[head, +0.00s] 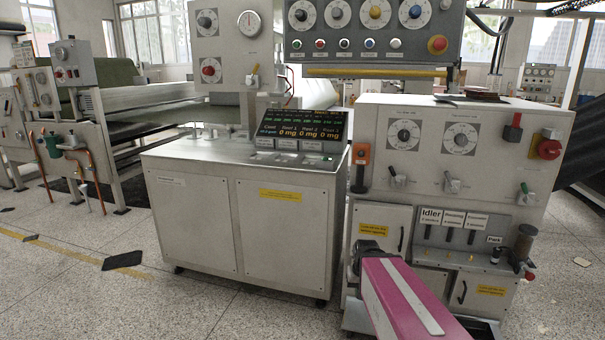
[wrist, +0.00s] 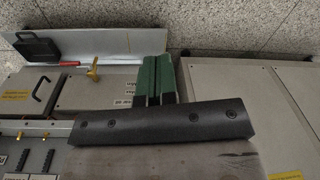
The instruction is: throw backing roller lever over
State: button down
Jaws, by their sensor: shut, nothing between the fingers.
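Which control is the backing roller lever I cannot tell. In the head view a lever panel (head: 465,225) on the right machine carries several short black levers (head: 448,235) under small labels; one reads "Idler". Two toggle-like levers (head: 398,180) and (head: 452,184) sit above it. My gripper (wrist: 155,75) shows in the wrist view as two green fingers lying side by side, shut and empty. A brass lever (wrist: 93,68) stands to their left, apart from them. In the head view my gripper cannot be made out; my magenta arm covers the lower front of the right machine.
A middle cabinet (head: 200,220) with a display (head: 303,130) stands left of the right machine. An orange-black switch (head: 361,165) and a red knob (head: 549,148) stick out of the right machine. A roller line (head: 110,100) stands at far left. Floor at front left is mostly clear.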

aim_at(527, 200)
jog(key=z, duration=1.55)
